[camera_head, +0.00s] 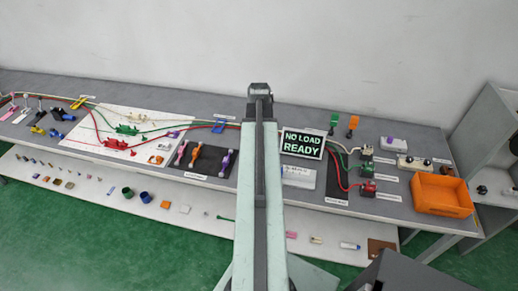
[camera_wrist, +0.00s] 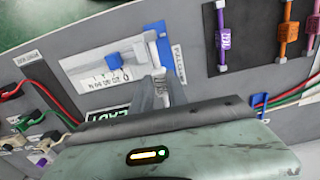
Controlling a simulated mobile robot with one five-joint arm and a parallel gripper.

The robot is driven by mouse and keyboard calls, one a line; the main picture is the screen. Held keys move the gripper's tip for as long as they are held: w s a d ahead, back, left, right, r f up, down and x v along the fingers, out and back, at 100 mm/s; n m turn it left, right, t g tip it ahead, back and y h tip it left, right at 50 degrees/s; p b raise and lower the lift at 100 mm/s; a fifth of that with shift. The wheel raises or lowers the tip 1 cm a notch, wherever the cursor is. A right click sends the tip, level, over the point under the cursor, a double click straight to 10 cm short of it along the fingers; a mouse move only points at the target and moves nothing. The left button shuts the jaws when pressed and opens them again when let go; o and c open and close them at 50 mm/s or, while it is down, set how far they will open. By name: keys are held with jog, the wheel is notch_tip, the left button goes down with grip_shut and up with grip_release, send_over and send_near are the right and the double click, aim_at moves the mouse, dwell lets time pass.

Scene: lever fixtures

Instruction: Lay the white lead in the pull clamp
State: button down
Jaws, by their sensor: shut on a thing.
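The pull clamp stands on a pale plate (camera_wrist: 92,72) with a printed newton scale and a blue block (camera_wrist: 122,49). A blue base (camera_wrist: 156,32) at the plate's edge carries a pale upright piece, seemingly the clamp's lever (camera_wrist: 152,46). My gripper (camera_wrist: 159,78) is shut on this piece in the wrist view; the fingers partly hide it. In the head view my arm hides the gripper, and part of the plate (camera_head: 300,178) shows. A white lead (camera_head: 353,149) ends in a cream plug (camera_head: 367,151) right of the screen. No lead shows between the fingers.
The screen (camera_head: 302,144) reads NO LOAD READY behind the plate. Green (camera_head: 366,169) and red (camera_head: 367,188) plugs lie near the cream one. An orange bin (camera_head: 443,195) stands at right. Coloured levers on a dark panel (camera_head: 208,163) and a white wiring board (camera_head: 116,125) are at left.

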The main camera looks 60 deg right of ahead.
jog(key=f+b, duration=0.1)
jog(key=f, duration=0.1)
jog(key=f+b, duration=0.1)
jog(key=shift+w+a+b, duration=0.15)
jog(key=shift+a+b, duration=0.1)
jog(key=shift+b, duration=0.05)
jog(key=shift+w+r, duration=0.15)
jog(key=shift+r, duration=0.15)
jog(key=shift+a, duration=0.1)
jog(key=shift+f, duration=0.1)
jog(key=shift+f+b, duration=1.25)
jog(key=shift+f, duration=0.15)
jog(key=shift+f, duration=0.15)
jog(key=shift+f+b, duration=0.65)
jog(key=shift+b, duration=0.15)
